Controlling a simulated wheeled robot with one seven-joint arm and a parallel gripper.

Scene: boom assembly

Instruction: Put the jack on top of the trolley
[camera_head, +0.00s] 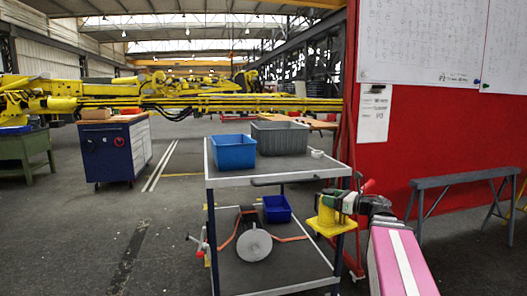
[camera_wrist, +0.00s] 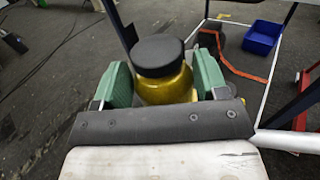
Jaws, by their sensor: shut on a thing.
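The jack (camera_head: 331,221) is yellow with a wide base in the head view. In the wrist view it is a yellow body (camera_wrist: 168,88) with a round black top. My gripper (camera_head: 342,203) is shut on it, with a green finger on each side, and holds it upright. The trolley (camera_head: 292,170) has a grey top shelf and a lower shelf. In the head view the jack is at the trolley's right front corner, lower than the top shelf, beside the corner post. The jack's underside is hidden in the wrist view.
A blue bin (camera_head: 234,152) and a grey bin (camera_head: 281,138) stand on the top shelf's back part; its front is mostly clear. The lower shelf holds a small blue bin (camera_head: 277,208) and a grey disc (camera_head: 254,245). A grey trestle (camera_head: 463,180) stands right.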

